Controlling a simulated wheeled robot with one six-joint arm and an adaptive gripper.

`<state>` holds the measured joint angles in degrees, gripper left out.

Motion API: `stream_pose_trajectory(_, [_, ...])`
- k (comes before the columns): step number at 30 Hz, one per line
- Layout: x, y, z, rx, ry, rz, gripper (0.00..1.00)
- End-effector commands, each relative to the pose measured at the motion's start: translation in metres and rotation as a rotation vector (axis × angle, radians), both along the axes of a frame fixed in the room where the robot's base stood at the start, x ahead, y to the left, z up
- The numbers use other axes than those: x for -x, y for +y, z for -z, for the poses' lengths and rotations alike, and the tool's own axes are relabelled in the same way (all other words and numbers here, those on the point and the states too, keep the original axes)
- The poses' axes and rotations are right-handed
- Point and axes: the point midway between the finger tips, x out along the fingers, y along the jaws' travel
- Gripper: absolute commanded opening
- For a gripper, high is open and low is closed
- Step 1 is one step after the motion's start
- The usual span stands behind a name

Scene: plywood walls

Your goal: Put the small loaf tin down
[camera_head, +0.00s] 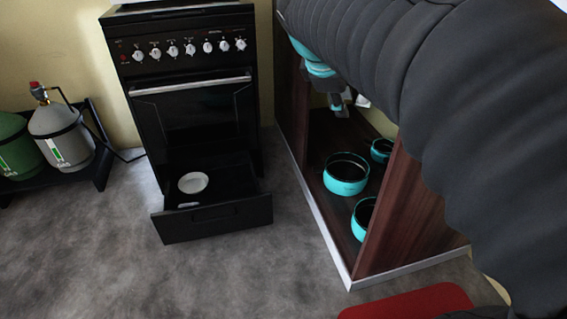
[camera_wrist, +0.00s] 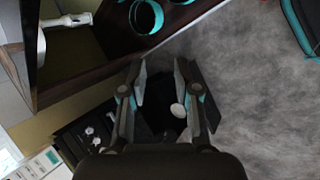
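I cannot make out a small loaf tin for certain in either view. My gripper (camera_head: 338,107) is above the dark wooden cabinet's compartment in the head view, partly hidden by my arm. In the wrist view my gripper (camera_wrist: 158,75) has its two fingers apart, with no object visible between the tips. Beyond the fingers is the open oven drawer (camera_head: 218,215), low down. It holds a round white dish (camera_head: 193,183), also seen in the wrist view (camera_wrist: 178,110), and a small pale piece (camera_head: 188,205) too small to identify.
The black stove (camera_head: 190,95) stands against the wall. The cabinet (camera_head: 398,215) holds several turquoise pots, one in the middle (camera_head: 346,175). Gas bottles (camera_head: 62,135) stand at left. A red item (camera_head: 415,303) is in front. Grey floor is clear between.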

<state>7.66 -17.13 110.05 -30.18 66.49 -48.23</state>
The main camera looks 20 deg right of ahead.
Motion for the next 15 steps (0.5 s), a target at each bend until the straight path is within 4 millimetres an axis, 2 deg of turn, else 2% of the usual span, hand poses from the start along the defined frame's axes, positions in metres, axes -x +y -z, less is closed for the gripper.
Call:
stream_pose_trajectory(1, [0.016, 0.019, 0.014, -0.079, -0.06, 0.041, 0.31])
stream_pose_trajectory(3, [0.036, 0.046, 0.036, -0.204, -0.141, 0.122, 0.31])
stream_pose_trajectory(9, [0.09, 0.11, 0.096, -0.553, -0.305, 0.38, 0.31])
stream_pose_trajectory(12, [0.109, 0.132, 0.119, -0.685, -0.346, 0.494, 0.31])
stream_pose_trajectory(15, [0.122, 0.145, 0.134, -0.77, -0.367, 0.577, 0.31])
